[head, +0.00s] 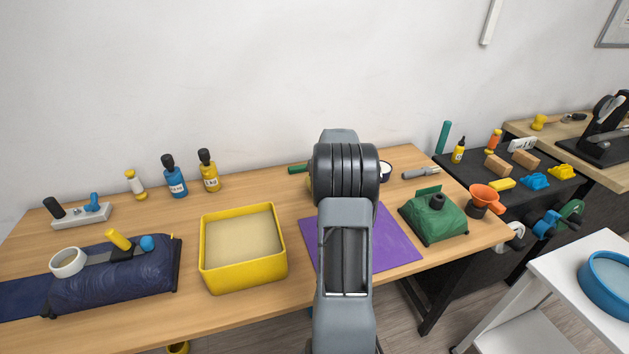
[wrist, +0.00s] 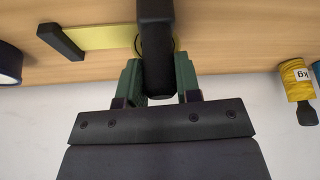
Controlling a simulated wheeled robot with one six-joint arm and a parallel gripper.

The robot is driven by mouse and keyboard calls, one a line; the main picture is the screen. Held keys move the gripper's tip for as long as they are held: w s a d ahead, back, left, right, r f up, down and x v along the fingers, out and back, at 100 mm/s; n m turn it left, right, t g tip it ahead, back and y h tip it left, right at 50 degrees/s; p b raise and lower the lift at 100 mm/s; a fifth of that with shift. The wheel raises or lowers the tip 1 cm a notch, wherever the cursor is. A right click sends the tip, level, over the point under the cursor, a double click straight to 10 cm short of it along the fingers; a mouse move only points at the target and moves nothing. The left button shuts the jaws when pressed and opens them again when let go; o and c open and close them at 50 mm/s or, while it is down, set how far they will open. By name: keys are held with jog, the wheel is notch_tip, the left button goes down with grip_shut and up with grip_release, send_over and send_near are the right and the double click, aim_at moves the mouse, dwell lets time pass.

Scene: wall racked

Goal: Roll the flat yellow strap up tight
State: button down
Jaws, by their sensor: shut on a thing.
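The flat yellow strap (wrist: 108,37) lies on the wooden bench in the wrist view, with a black block (wrist: 62,42) at its left end. At its right end a thick dark bar (wrist: 155,40) stands between my green fingers, with a curved yellow edge beside it. My gripper (wrist: 158,82) is shut on this dark bar. I cannot tell how much strap is wound there. In the head view my arm hides the gripper and most of the strap; only a small yellow patch (head: 309,188) shows left of the arm.
A yellow bin (head: 243,282) stands left of my arm, a purple mat (head: 393,245) lies under it, and a green bag (head: 436,222) sits right. A navy roll (head: 115,283) is at far left. Bottles (head: 208,172) stand along the wall.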

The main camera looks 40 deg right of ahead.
jog(key=shift+d, duration=0.1)
jog(key=shift+s+d, duration=0.6)
jog(key=shift+d, duration=0.6)
jog(key=shift+s+d, duration=0.6)
jog(key=shift+d, duration=0.65)
jog(key=shift+s+d, duration=0.6)
jog(key=shift+d, duration=0.6)
jog(key=c, duration=1)
grip_release()
jog(key=shift+d, duration=0.1)
jog(key=shift+o, duration=1.3)
jog(key=v, duration=1.4)
jog(key=shift+b, duration=0.3)
